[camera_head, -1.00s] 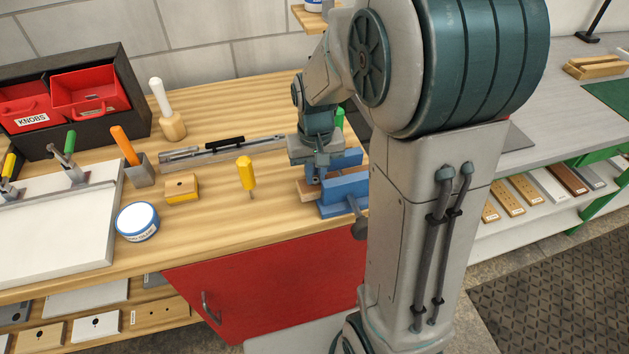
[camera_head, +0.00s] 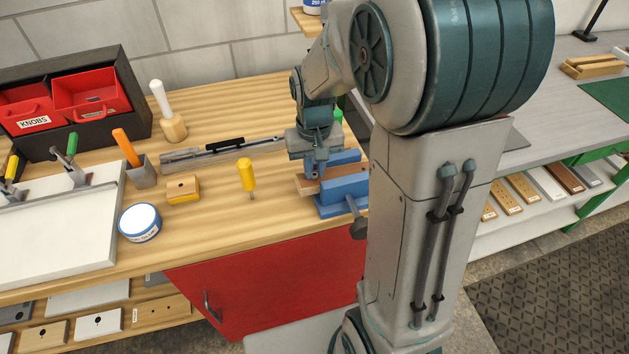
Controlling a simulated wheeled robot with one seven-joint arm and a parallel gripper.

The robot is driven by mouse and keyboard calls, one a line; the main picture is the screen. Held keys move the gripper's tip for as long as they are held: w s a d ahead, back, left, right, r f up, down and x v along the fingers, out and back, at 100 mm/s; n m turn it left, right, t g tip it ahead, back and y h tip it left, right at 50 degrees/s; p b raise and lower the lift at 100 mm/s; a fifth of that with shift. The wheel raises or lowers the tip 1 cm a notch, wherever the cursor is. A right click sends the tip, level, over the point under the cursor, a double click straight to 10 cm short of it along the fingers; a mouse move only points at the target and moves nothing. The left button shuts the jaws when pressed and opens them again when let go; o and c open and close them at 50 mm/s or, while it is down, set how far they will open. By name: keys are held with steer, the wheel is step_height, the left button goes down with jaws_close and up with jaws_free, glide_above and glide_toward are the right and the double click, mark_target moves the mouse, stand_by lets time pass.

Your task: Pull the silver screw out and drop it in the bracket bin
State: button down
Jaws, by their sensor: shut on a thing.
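A brown wooden board (camera_head: 309,186) is held in a blue vise (camera_head: 344,188) near the right end of the workbench. My gripper (camera_head: 314,174) points down just above the board, beside the vise's rear jaw. Its fingers are shut on the silver screw, which is too small and covered to make out. Whether the screw is clear of the board cannot be told. Two red bins stand in a black rack at the back left. The left bin (camera_head: 27,121) reads KNOBS. The right bin (camera_head: 92,101) has no readable label here, so I cannot confirm it is the bracket bin.
A white-handled tool (camera_head: 172,123) stands near the rack. A metal rail (camera_head: 220,151) lies behind.

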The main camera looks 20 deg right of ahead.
mark_target(314, 174)
steer(key=c, duration=1.3)
jaws_free()
steer(key=shift+r, duration=0.1)
step_height(314, 174, up, 14)
steer(key=shift+f, duration=0.15)
steer(key=s+f+t, duration=0.1)
steer(key=s+f, duration=0.1)
steer(key=s, duration=0.2)
steer(key=s+f+t, duration=0.1)
steer(key=s, duration=0.4)
steer(key=s+f+t, duration=0.1)
steer(key=s+f, duration=0.1)
steer(key=s, duration=0.3)
steer(key=shift+s+a+f+n, duration=0.15)
steer(key=shift+a+f+n, duration=0.05)
steer(key=shift+f+n, duration=0.2)
